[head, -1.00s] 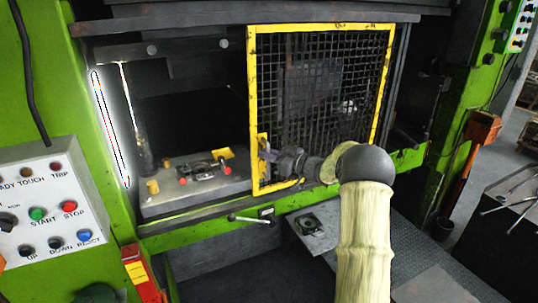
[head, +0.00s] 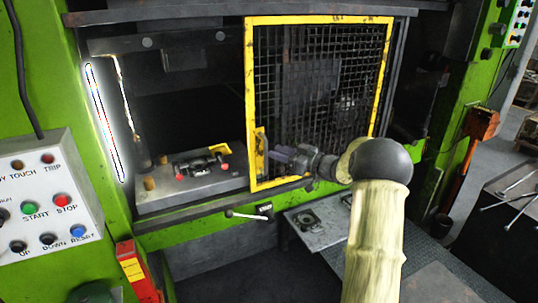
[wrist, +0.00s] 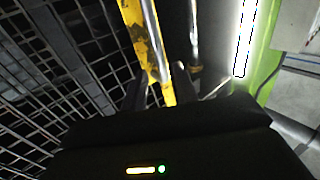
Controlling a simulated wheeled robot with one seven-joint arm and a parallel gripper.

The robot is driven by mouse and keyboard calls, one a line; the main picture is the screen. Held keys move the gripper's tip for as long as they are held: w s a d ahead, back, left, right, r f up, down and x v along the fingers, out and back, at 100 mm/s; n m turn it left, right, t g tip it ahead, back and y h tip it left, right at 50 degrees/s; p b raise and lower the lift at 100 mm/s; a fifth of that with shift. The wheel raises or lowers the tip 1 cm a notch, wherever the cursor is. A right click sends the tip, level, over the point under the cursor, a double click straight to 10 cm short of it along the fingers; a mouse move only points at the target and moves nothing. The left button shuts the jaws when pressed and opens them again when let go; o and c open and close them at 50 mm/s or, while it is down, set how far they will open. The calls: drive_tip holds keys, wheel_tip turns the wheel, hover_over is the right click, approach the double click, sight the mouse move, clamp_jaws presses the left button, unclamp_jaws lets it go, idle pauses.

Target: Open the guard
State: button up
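The guard (head: 249,100) is a yellow-framed black mesh panel in the head view. It stands over the right part of the press opening, and the left part is uncovered. A yellow handle plate (head: 260,150) is on its left upright. My gripper (head: 277,153) is just right of this plate, in front of the mesh, its fingers pointing left. In the wrist view the fingers (wrist: 157,88) are spread, with the yellow guard upright (wrist: 146,40) showing beyond and between them. They look empty; whether they touch the plate is not clear.
The die block (head: 195,183) with red-tipped parts sits in the uncovered opening. A lever (head: 245,215) projects below the guard. A button panel (head: 45,200) is at left, a grey plate (head: 318,235) below my arm, and a dark table (head: 510,215) at right.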

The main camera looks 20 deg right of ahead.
drive_tip(key=b+v, duration=0.3)
drive_tip(key=v, duration=0.9)
drive_tip(key=shift+b, duration=0.4)
drive_tip(key=shift+w, duration=0.1)
drive_tip(key=w+a+f+m+h, duration=0.1)
drive_tip(key=a+f+m+h, duration=0.3)
drive_tip(key=a+m+h, duration=0.55)
drive_tip(key=s+a+f+g, duration=0.3)
drive_tip(key=s+f, duration=0.1)
drive_tip(key=s, duration=0.5)
drive_tip(key=s+a+f+n+g+h, duration=0.1)
drive_tip(key=s+a+f+g, duration=0.3)
drive_tip(key=s, duration=0.5)
drive_tip(key=s+a+f+g+h, duration=0.1)
drive_tip(key=s+a+f+g, duration=0.3)
drive_tip(key=s, duration=0.4)
drive_tip(key=shift+s+a+f, duration=0.2)
drive_tip(key=shift+s+f, duration=0.2)
drive_tip(key=shift+f, duration=0.1)
